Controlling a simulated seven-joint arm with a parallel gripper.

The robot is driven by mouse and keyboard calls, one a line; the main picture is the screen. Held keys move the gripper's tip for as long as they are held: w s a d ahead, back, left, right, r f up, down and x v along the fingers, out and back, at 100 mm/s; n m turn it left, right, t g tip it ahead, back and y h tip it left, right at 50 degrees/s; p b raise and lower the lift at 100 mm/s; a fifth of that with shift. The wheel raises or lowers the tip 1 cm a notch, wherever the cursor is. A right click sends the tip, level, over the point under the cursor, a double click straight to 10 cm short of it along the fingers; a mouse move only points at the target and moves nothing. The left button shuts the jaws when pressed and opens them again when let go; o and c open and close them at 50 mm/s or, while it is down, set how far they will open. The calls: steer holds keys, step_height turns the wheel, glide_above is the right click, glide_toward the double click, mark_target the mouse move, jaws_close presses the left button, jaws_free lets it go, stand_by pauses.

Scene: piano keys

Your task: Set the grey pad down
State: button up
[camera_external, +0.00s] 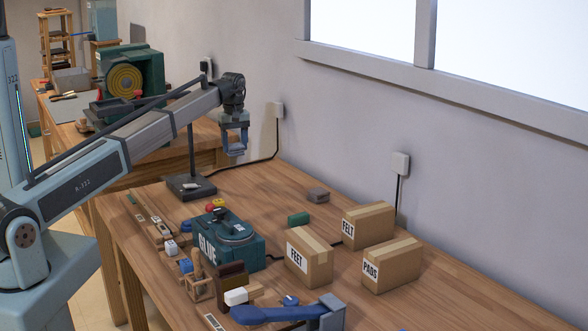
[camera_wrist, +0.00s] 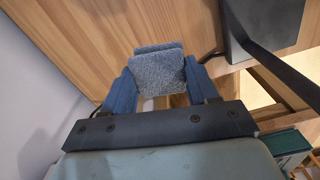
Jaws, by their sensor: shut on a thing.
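My gripper (camera_external: 235,147) is raised in the air over the back left of the workbench, near the black lamp stand. In the wrist view, its two blue fingers are shut on the grey pad (camera_wrist: 158,76), a squarish, fuzzy blue-grey piece. The pad is held between the fingertips with bare wood showing beyond it. In the external view the pad is too small to make out clearly between the fingers.
The lamp's black base (camera_external: 190,186) stands below my gripper, also close in the wrist view (camera_wrist: 262,25). A green GLUE machine (camera_external: 250,250), cartons marked FEET (camera_external: 312,270), FELT (camera_external: 378,222) and PADS (camera_external: 400,272), a green block (camera_external: 299,219) and a grey-brown block (camera_external: 318,196) occupy the bench. Bare wood lies behind them.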

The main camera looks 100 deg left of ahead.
steer(key=w+d+r+m, duration=0.1)
steer(key=w+d, duration=1.2)
steer(key=w, duration=0.2)
steer(key=shift+s+d+f+n, duration=0.2)
steer(key=shift+f+n, duration=0.35)
steer(key=shift+f, duration=1.1)
steer(key=shift+s+d+f+n, duration=0.15)
steer(key=shift+f+n, duration=0.45)
steer(key=shift+f, duration=1.05)
steer(key=shift+s+d+f+n, duration=0.2)
steer(key=shift+f+n, duration=0.35)
steer(key=shift+f, duration=1.1)
steer(key=shift+f, duration=0.1)
steer(key=o, duration=1)
steer(key=shift+o, duration=0.2)
